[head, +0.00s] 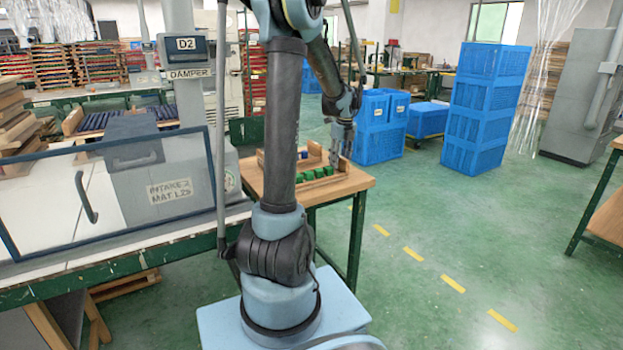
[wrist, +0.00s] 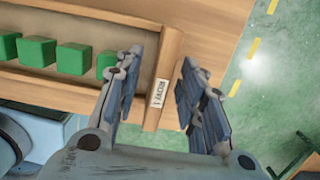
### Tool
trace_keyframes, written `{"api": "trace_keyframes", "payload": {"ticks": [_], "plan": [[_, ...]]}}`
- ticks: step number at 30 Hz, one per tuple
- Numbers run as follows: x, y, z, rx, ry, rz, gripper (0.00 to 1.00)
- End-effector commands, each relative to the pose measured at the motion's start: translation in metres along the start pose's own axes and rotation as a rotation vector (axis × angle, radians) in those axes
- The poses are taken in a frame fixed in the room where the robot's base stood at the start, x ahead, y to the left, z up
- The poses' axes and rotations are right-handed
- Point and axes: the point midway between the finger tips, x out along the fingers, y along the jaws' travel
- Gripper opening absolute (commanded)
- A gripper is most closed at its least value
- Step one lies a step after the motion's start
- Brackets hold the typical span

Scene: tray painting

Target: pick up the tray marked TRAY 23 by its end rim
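A wooden tray (head: 322,182) stands on a small wooden-topped table, with green blocks (head: 318,173) in it. In the wrist view its end rim (wrist: 168,50) runs up and down the middle. A small white label (wrist: 158,93) is on the rim; its lettering is too small to read surely. My gripper (wrist: 163,66) is open, with one finger on the tray's inner side of the rim and the other on its outer side. Gaps show between the fingers and the rim. In the head view my gripper (head: 340,150) is at the tray's right end.
The table top (head: 352,180) is bare to the right of the tray, and its edge is close by. Green blocks (wrist: 72,58) stand in a row near the inner finger. A glass-fronted cabinet (head: 110,185) stands at left. Blue crates (head: 478,125) are stacked beyond the table.

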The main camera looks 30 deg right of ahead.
Motion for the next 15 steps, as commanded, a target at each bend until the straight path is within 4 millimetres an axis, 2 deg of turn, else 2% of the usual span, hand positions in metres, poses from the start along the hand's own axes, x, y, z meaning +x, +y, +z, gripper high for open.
{"api": "trace_keyframes", "payload": {"ticks": [3,4,8,9,15], "plan": [[-0.0001,-0.0001,0.0000,0.000,0.000,0.000,0.37],[-0.0001,-0.0001,0.0000,0.000,0.000,0.000,0.32],[-0.0001,-0.0002,-0.0001,0.000,0.000,0.000,0.03],[-0.0001,-0.0002,-0.0001,0.000,0.000,0.000,0.00],[-0.0002,-0.0001,-0.0001,0.000,0.000,0.000,0.00]]}}
